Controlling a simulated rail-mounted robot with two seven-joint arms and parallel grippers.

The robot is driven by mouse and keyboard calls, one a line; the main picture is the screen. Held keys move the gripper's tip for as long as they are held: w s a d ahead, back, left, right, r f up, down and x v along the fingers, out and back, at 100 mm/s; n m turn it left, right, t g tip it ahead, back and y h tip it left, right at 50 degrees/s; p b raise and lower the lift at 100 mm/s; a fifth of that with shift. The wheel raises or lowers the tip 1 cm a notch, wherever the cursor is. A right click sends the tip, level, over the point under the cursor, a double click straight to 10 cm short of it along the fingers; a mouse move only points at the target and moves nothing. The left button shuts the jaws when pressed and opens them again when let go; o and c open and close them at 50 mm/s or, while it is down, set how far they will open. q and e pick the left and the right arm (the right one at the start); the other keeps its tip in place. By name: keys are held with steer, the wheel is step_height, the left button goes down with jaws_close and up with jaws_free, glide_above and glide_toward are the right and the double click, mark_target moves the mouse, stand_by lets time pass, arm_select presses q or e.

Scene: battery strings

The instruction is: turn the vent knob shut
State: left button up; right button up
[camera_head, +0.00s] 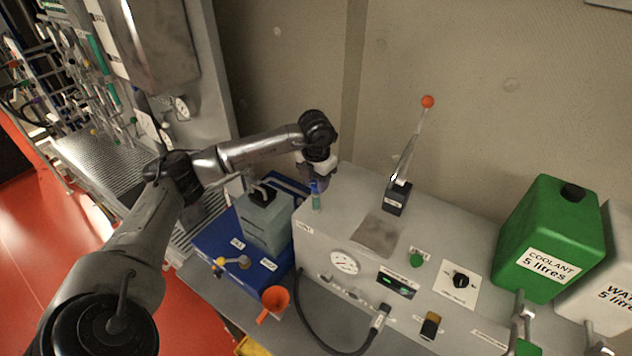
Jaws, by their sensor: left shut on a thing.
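My left arm reaches in from the left. My left gripper (315,186) points down at the top left corner of the grey machine (345,205). It is shut on a small blue knob, which I take to be the vent knob (314,188), above a short teal stem (316,202). The fingers hide part of the knob, so its turn angle cannot be told. A small white label (305,230) sits on the front below it, too small to read surely. My right gripper is not in view.
A green coolant can (528,220) stands right. A grey-green container (264,225) and orange funnel (274,300) are left, close to the arm.

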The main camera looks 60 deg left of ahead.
arm_select(q)
steer(key=n, duration=0.5)
steer(key=shift+n, duration=2.3)
steer(key=o, duration=0.9)
steer(key=shift+r, duration=0.15)
steer(key=shift+r, duration=0.35)
steer(key=shift+r+b, duration=0.3)
steer(key=shift+r, duration=6.15)
